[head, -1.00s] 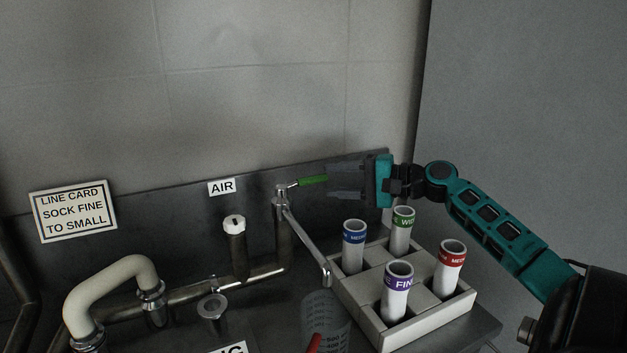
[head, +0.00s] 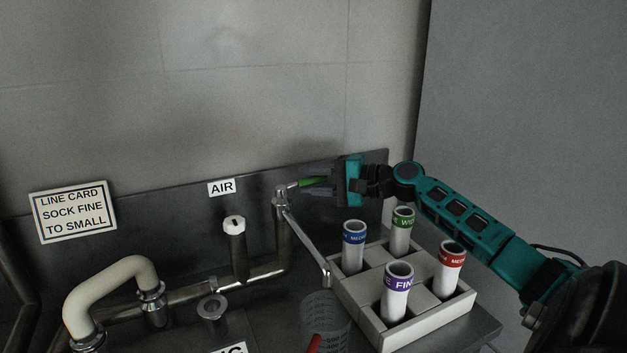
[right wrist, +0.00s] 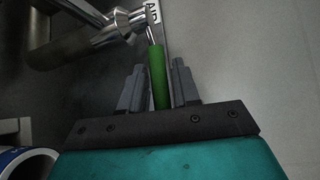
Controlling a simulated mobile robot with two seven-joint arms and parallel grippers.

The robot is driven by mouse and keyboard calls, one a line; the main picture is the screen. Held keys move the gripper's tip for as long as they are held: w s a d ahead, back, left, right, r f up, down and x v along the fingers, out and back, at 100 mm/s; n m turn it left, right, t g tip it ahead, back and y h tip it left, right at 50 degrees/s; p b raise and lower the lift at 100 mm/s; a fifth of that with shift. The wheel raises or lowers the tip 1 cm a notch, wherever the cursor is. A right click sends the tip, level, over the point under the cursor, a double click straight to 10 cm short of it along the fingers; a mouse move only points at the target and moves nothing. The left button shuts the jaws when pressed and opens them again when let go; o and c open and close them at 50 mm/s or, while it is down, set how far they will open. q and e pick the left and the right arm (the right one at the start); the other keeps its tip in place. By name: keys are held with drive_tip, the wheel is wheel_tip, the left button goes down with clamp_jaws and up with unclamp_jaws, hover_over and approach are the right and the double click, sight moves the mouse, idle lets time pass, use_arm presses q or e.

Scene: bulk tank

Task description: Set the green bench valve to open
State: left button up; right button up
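The green bench valve handle (head: 312,182) sticks out to the right from the top of a metal pipe (head: 282,235), beside the AIR label. My right gripper (head: 320,189) reaches in from the right, and its fingers overlap the handle in the head view. In the right wrist view the green handle (right wrist: 158,78) runs lengthwise between the two fingers of my right gripper (right wrist: 159,66). Narrow gaps seem to show on both sides of the handle, so the fingers look open around it. My left gripper is not in view.
A pale rack (head: 440,318) with several labelled tubes stands below my right arm. A metal swing arm (head: 308,245) slants from the valve toward a clear measuring jug (head: 326,335). A capped stub (head: 235,248) and a bent hose (head: 105,280) are at left.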

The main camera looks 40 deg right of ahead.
clamp_jaws()
idle(0.5)
